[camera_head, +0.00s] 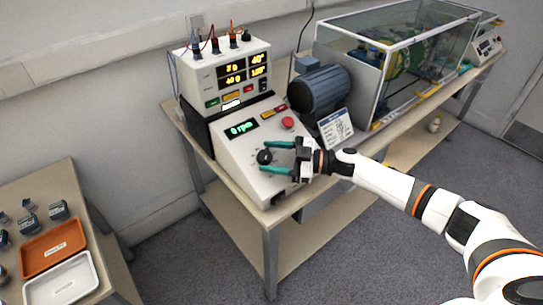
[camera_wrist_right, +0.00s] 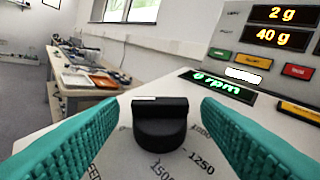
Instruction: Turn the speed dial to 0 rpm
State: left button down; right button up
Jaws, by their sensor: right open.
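The black speed dial (camera_head: 264,157) sits on the sloping face of the white control box (camera_head: 232,165). In the right wrist view the dial (camera_wrist_right: 160,122) stands centred between two green fingers, with printed numbers around it such as 1250 and 1500. My right gripper (camera_head: 268,156) is open, its fingers on either side of the dial; a gap shows on both sides in the wrist view. The green display (camera_head: 241,129) reads 0 rpm, and it also shows in the wrist view (camera_wrist_right: 217,86). My left gripper is not in view.
A red round button (camera_head: 288,123) sits on the box near the dial. A meter unit (camera_head: 225,75) with cables stands behind. A motor (camera_head: 319,88) and a clear guarded rig (camera_head: 400,50) stand to the right. An orange tray (camera_head: 53,247) lies on the left table.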

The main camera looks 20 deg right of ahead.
jog(key=b+v, duration=0.1)
jog(key=v, duration=1)
jog(key=shift+d+b, duration=0.25)
jog(key=shift+b, duration=0.15)
jog(key=shift+s, duration=0.15)
